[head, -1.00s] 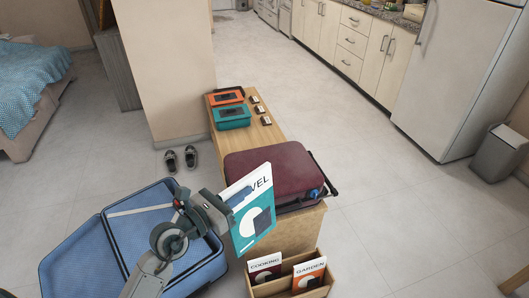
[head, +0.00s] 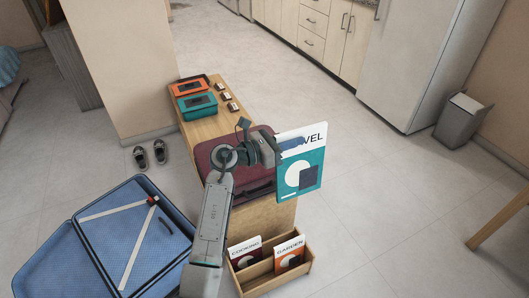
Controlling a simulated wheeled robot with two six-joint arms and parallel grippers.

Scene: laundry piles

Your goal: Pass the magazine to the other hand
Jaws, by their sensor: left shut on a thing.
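The magazine (head: 302,170) is teal and white, with a title that reads partly as "VEL". It is upright in the head view, in front of the maroon suitcase's right side. My left gripper (head: 282,146) is shut on the magazine's upper left edge and holds it up in the air. The fingers cover the start of the title. My right gripper is not in view.
A wooden bench (head: 207,127) carries the maroon suitcase (head: 213,156), orange and teal boxes and small cards. A wooden holder (head: 270,284) with cooking and garden magazines stands in front. An open blue suitcase (head: 98,247) lies at left.

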